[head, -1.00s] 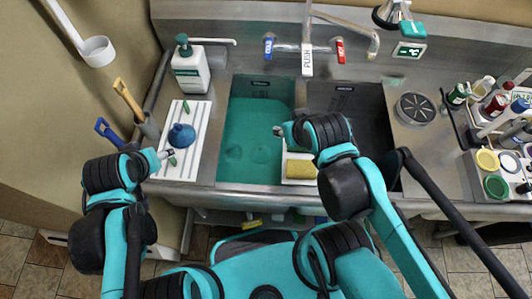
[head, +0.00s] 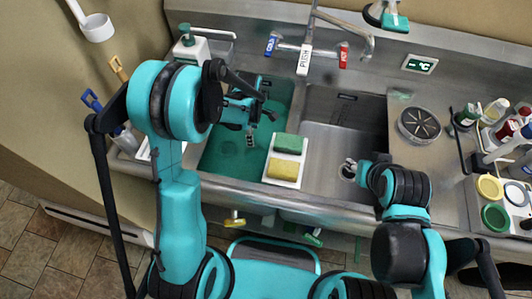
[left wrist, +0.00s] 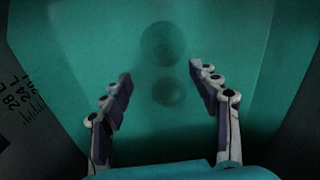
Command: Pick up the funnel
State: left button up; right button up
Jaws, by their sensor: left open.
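I cannot clearly make out a funnel. Two dim round shapes lie in the teal liquid of the left basin: a larger one (left wrist: 163,43) and a smaller one (left wrist: 168,92) in the left wrist view. I cannot tell what either is. My left gripper (head: 250,138) is over this basin, and the left wrist view shows its fingers (left wrist: 160,74) spread, with nothing gripped. My left arm hides most of the white rack where a blue domed object stood earlier. My right gripper (head: 350,168) is over the right basin, too small to read.
A white tray (head: 270,180) with a green sponge (head: 288,144) and a yellow sponge (head: 282,168) sits between the basins. The faucet (head: 330,22) rises behind. Bottles (head: 494,112) and open jars (head: 495,216) crowd the right counter. The right basin (head: 330,140) looks mostly empty.

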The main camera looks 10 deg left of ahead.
aim_at(255, 150)
pick_arm(q)
jog(key=f+b, duration=0.1)
jog(key=f, duration=0.2)
jog(key=shift+d, duration=0.2)
jog(key=f+b, duration=0.1)
jog(key=f, duration=0.2)
jog(key=f+b, duration=0.2)
jog(key=f, duration=0.1)
jog(key=shift+s+a, duration=0.1)
jog(key=shift+s, duration=0.1)
jog(key=shift+r, duration=0.1)
jog(key=c, duration=1)
